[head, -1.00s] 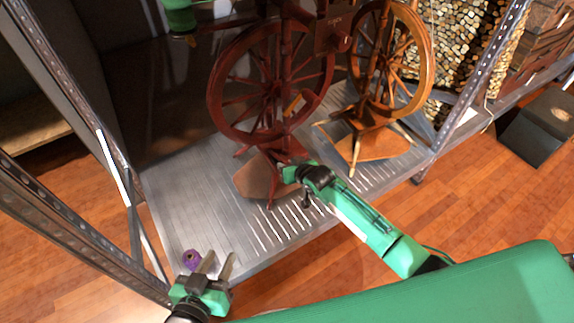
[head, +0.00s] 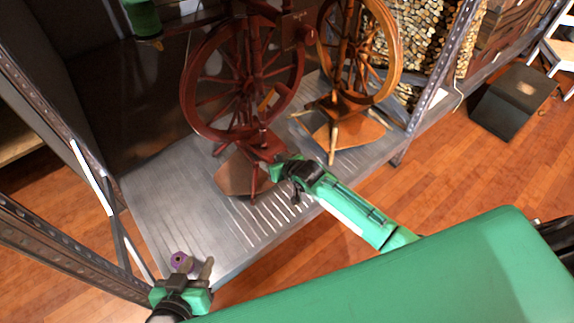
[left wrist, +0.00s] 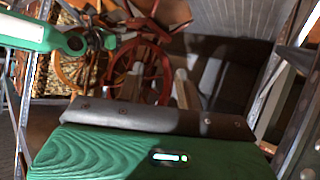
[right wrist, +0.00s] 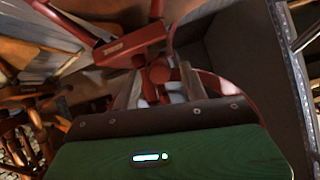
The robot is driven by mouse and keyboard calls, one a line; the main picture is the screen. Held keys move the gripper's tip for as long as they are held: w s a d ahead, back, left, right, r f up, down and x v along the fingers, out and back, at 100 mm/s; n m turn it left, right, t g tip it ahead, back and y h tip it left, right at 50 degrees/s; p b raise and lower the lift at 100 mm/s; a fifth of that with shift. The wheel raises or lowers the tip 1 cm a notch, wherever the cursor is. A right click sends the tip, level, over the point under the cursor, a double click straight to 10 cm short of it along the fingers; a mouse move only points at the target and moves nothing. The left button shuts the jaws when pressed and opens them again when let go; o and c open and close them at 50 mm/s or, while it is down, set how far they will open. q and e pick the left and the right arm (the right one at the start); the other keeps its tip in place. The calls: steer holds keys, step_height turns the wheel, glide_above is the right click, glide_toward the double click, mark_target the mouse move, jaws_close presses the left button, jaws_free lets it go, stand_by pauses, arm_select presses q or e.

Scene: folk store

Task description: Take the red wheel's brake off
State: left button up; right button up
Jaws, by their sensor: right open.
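The red wheel (head: 187,88), a dark red spinning wheel, stands upright on the grey metal shelf. It also shows in the left wrist view (left wrist: 166,72). A round red knob (head: 309,36) sits at the side of its upper block; I cannot tell which part is the brake. My right gripper (head: 277,169) is low by the wheel's front foot, near its brown treadle (head: 233,177). In the right wrist view its open fingers (right wrist: 157,90) stand either side of red wooden parts (right wrist: 160,70); contact is unclear. My left gripper (head: 199,266) is open and empty at the shelf's front left.
An orange-brown spinning wheel (head: 396,60) stands close on the right. Metal rack posts (head: 440,75) rise at both sides. A black box (head: 513,95) stands on the wooden floor. A green object (head: 143,16) hangs at top left.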

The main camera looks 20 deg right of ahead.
arm_select(q)
steer(key=a+g, duration=0.1)
steer(key=s+a+g+y+p, duration=0.1)
steer(key=a, duration=0.1)
steer(key=s+a+g+y+p, duration=0.1)
steer(key=shift+a, duration=0.4)
arm_select(e)
steer(key=v, duration=0.9)
steer(key=shift+s, duration=0.2)
steer(key=shift+d+r, duration=0.1)
steer(key=shift+r, duration=0.05)
